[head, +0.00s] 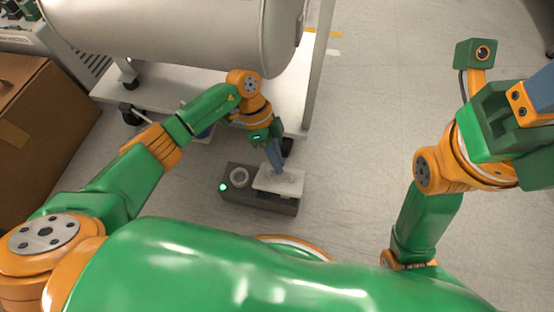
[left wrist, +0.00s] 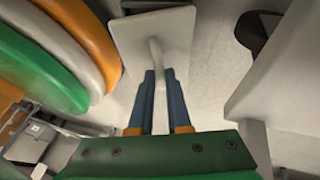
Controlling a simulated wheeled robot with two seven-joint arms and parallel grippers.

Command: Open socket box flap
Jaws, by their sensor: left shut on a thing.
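The grey socket box (head: 240,196) stands on the floor in the lower middle of the head view. A round socket (head: 239,178) and a lit green lamp (head: 223,187) show on its left part. A pale square flap (head: 287,185) covers its right part; I cannot tell how far it is tilted. My left gripper (head: 277,168) reaches down to the flap. In the left wrist view its two blue fingers (left wrist: 160,78) are closed around the handle on the flap (left wrist: 130,40). My right gripper (head: 540,95) is partly in view at the right edge, away from the box; its fingertips are cut off.
A white cart (head: 165,92) with a large grey tank (head: 170,30) stands behind the box. A cardboard box (head: 45,115) is at the far left. The floor (head: 370,110) right of the socket box is clear.

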